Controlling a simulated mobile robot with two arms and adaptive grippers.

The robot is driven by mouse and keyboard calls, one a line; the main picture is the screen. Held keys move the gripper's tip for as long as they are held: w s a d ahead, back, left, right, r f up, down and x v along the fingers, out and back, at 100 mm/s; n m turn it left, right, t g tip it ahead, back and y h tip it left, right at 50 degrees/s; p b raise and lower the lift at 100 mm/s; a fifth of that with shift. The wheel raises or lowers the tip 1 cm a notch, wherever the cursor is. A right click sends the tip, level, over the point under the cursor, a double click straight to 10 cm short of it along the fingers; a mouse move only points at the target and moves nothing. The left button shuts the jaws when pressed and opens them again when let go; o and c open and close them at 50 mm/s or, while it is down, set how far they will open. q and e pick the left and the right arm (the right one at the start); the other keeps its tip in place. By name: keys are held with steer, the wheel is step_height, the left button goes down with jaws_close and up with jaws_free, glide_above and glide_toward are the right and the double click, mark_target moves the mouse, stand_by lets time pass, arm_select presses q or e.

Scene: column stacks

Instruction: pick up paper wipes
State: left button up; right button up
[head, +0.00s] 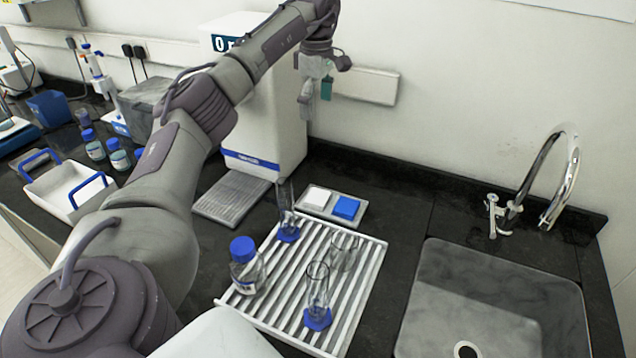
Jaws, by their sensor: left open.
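A small white square stack (316,196), which looks like the paper wipes, lies on the left half of a shallow grey tray (331,218) behind the drying rack. A blue square pad (346,207) lies beside it on the same tray. My left gripper (317,100) is open and appears empty. It is raised in front of the back wall, above and apart from the tray, beside the white machine. My right gripper is not in view.
A ribbed white rack (262,308) holds a blue-capped bottle (246,272), two blue-based glass cylinders and a beaker (344,250). A sink (500,300) and tap (550,190) are at right. The white machine (265,120) stands behind. Counter between tray and sink is clear.

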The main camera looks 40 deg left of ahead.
arm_select(q)
step_height(320, 180, down, 13)
steer(key=b, duration=1.1)
glide_above(315, 195)
steer(key=f, duration=0.7)
steer(key=shift+w+f, duration=0.3)
steer(key=shift+f, duration=0.05)
steer(key=f, duration=0.2)
steer(key=f+p, duration=0.1)
steer(key=f, duration=0.1)
steer(key=shift+s, duration=0.4)
steer(key=shift+f, duration=0.7)
steer(key=c, duration=0.8)
